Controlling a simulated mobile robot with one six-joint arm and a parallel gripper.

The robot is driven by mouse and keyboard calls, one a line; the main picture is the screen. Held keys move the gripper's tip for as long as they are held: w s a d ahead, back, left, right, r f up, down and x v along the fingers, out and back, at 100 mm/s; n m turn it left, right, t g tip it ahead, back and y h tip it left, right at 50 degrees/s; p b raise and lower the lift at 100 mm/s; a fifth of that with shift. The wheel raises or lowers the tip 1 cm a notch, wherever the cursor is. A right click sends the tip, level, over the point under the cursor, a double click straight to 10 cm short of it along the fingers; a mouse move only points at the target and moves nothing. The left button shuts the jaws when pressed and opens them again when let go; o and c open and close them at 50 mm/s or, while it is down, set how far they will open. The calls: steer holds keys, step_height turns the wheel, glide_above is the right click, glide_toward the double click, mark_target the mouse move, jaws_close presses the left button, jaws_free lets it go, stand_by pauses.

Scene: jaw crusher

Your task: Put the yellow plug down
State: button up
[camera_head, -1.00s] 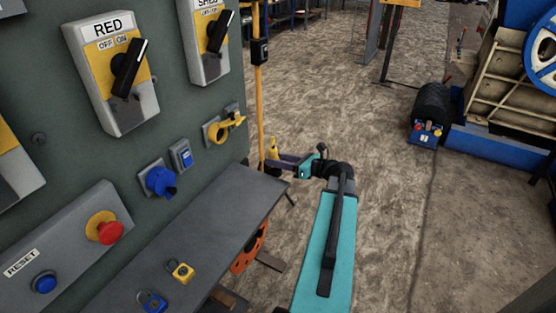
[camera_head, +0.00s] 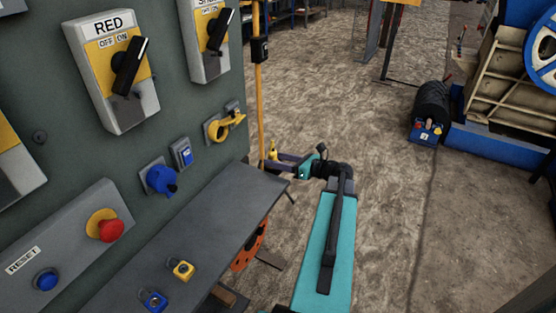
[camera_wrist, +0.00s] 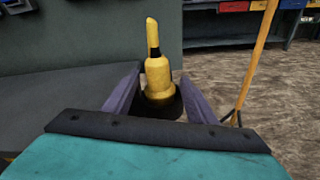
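The yellow plug (camera_wrist: 158,75) stands upright between the two purple fingers of my gripper (camera_wrist: 160,92) in the wrist view, with its dark base low between them. The fingers appear closed around it. In the head view the yellow plug (camera_head: 273,149) is small, and my gripper (camera_head: 277,164) is at the far right end of the grey shelf (camera_head: 215,215). I cannot tell whether the plug's base touches the shelf. A yellow socket with an open cover (camera_head: 226,124) is on the panel, left of my gripper.
The green panel (camera_head: 60,165) rises along the shelf's left side. It carries a blue plug (camera_head: 160,180) and a red stop button (camera_head: 110,230). A yellow padlock (camera_head: 182,270) and a blue padlock (camera_head: 153,301) are on the near shelf. A yellow post (camera_head: 259,90) stands behind my gripper.

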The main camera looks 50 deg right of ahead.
steer(key=shift+d+f, duration=0.15)
steer(key=shift+r, duration=0.4)
steer(key=shift+s+d+r, duration=0.1)
steer(key=shift+s, duration=0.2)
steer(key=v, duration=1.1)
steer(key=shift+s+r, duration=0.15)
stand_by(0.3)
